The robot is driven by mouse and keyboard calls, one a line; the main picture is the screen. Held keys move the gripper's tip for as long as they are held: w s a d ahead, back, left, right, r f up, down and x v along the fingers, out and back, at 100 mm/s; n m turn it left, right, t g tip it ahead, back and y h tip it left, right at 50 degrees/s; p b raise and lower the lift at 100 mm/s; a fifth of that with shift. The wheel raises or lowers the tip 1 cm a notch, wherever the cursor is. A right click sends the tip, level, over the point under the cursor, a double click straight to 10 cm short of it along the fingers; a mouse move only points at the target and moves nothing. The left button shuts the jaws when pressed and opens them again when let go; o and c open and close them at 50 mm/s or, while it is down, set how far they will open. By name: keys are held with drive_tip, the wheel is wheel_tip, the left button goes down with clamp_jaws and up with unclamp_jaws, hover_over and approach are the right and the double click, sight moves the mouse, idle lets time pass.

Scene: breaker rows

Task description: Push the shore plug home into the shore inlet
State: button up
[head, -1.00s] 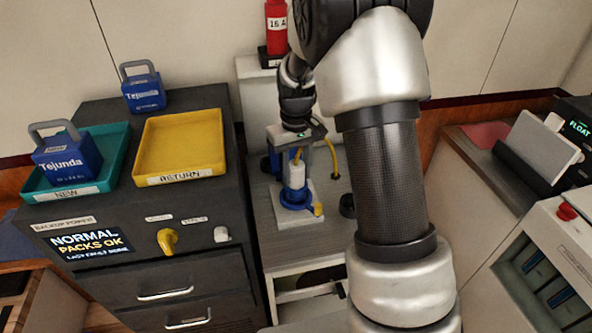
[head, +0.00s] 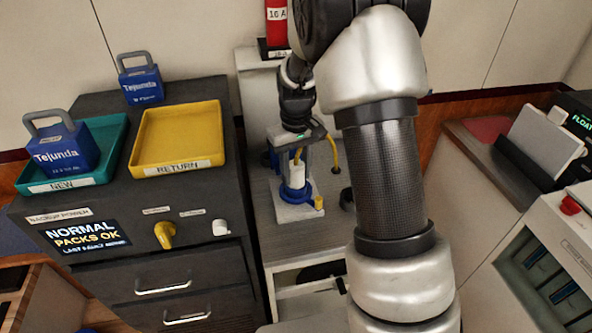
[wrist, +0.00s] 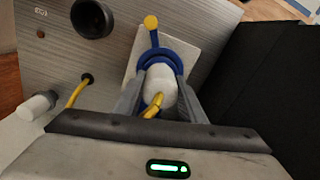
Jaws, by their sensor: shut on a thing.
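The shore plug (head: 297,174) is a white cylinder with a yellow cable from its top. In the wrist view the plug (wrist: 160,88) sits between the two grey fingers of my gripper (wrist: 161,92), which is shut on it. The gripper (head: 298,170) points down in the head view. The shore inlet (head: 295,194) is a blue ring on a pale square plate, with a yellow-tipped lever at its side. It also shows in the wrist view (wrist: 157,55). The plug's lower end is at the ring; how deep it sits is hidden.
A dark round socket (wrist: 93,18) is on the grey top beside the plate. The yellow cable (wrist: 76,95) enters a hole there. A dark cabinet (head: 90,220) with a yellow tray (head: 215,150) and a teal tray (head: 112,145) stands at left.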

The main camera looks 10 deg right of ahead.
drive_tip(key=shift+f, duration=0.25)
drive_tip(key=o, duration=1.5)
drive_tip(key=shift+c, duration=0.2)
drive_tip(key=shift+r, duration=0.1)
wheel_tip(320, 180, up, 17)
drive_tip(key=shift+r+p, duration=0.15)
drive_tip(key=shift+p, duration=0.3)
